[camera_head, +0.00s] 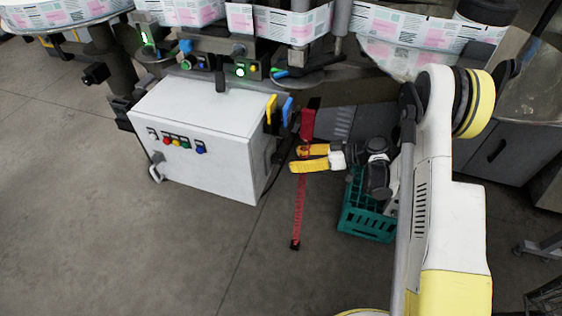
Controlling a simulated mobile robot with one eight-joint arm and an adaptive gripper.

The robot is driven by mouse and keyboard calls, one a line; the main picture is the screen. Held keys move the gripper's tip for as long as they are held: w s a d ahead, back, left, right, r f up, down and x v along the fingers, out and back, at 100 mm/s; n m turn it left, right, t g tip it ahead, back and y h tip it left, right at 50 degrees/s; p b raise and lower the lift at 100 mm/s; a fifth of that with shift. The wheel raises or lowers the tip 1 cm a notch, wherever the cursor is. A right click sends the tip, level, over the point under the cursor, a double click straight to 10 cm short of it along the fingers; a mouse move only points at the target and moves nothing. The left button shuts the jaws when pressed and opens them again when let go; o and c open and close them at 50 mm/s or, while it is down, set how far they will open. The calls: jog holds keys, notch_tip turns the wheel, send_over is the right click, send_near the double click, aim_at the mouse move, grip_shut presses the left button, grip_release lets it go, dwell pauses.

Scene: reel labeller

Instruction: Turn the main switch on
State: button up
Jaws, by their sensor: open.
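The white control cabinet (205,130) stands on the floor at left centre.
Yellow and blue handles (288,110) stick out at the cabinet's back right corner. A teal crate (367,222) stands below my arm. Labelling machinery with printed label webs (290,22) fills the back. The floor (130,250) in front of the cabinet is clear.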

aim_at(281, 160)
jog(key=b+x, duration=0.2)
jog(key=x, duration=0.4)
jog(key=shift+w+a+f, duration=0.1)
jog(key=shift+a+f, duration=0.05)
jog(key=shift+a, duration=0.05)
jog(key=c, duration=1.2)
